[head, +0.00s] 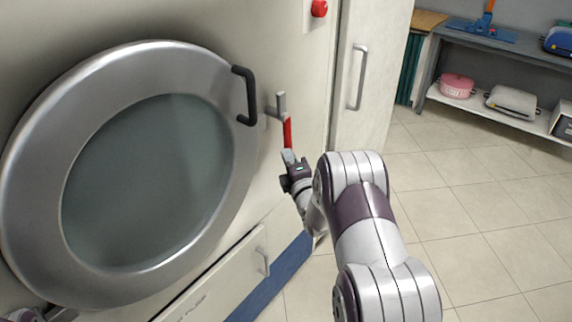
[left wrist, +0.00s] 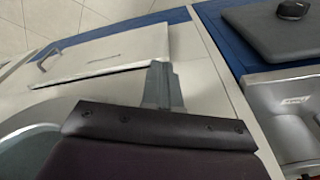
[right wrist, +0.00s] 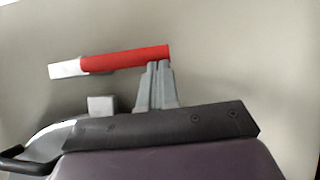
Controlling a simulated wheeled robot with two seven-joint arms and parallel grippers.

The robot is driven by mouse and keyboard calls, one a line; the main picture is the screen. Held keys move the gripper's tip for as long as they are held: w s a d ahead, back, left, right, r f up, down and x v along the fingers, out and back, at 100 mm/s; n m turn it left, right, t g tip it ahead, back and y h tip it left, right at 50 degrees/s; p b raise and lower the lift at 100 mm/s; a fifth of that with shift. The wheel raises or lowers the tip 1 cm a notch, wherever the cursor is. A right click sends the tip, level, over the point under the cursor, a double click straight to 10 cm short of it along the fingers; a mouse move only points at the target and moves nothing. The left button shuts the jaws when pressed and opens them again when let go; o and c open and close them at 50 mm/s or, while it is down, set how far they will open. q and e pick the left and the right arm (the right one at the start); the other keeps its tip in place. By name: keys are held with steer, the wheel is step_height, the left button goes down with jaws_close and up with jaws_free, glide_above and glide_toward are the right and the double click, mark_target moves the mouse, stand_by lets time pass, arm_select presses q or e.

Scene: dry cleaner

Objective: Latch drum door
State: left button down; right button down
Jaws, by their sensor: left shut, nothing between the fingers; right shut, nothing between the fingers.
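The round drum door (head: 225,185) has a wide silver rim, dark glass and a black handle (head: 251,97). It appears to lie against the machine front. Right of its handle is the latch, with a grey piece (head: 281,103) and a red lever (head: 287,132) pointing down. The lever also shows in the right wrist view (right wrist: 125,59), lying sideways there. My right gripper (head: 288,156) is shut, its tips (right wrist: 158,66) at the lever's free end; I cannot tell if they touch. My left gripper (left wrist: 160,70) is shut and empty, near the machine's lower front.
A red button (head: 319,8) sits above the latch. A lower panel (head: 225,275) with a small handle is below the door. A tall cabinet door (head: 365,70) stands right of the machine. Shelves (head: 490,105) with bins are at the back right. The tiled floor (head: 480,200) is clear.

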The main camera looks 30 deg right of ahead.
steer(key=w+d+r+n+t+y+b, duration=0.2)
steer(key=d+n+y+b, duration=0.3)
steer(key=n+b, duration=0.6)
steer(key=w+d+r+n+t+y+b, duration=0.2)
steer(key=d+n+y+b, duration=0.4)
steer(key=b, duration=1.2)
steer(key=shift+w+d+r+n+t+y, duration=0.15)
steer(key=shift+w+r+n+t+y, duration=0.25)
steer(key=shift+r+n, duration=1.5)
steer(key=shift+s+f+n, duration=0.1)
steer(key=shift+f+n, duration=0.3)
steer(key=shift+f, duration=0.05)
steer(key=w+f+b+v, duration=0.1)
steer(key=b+v, duration=0.3)
steer(key=v, duration=0.9)
steer(key=shift+w+f, duration=0.4)
steer(key=shift+f, duration=0.3)
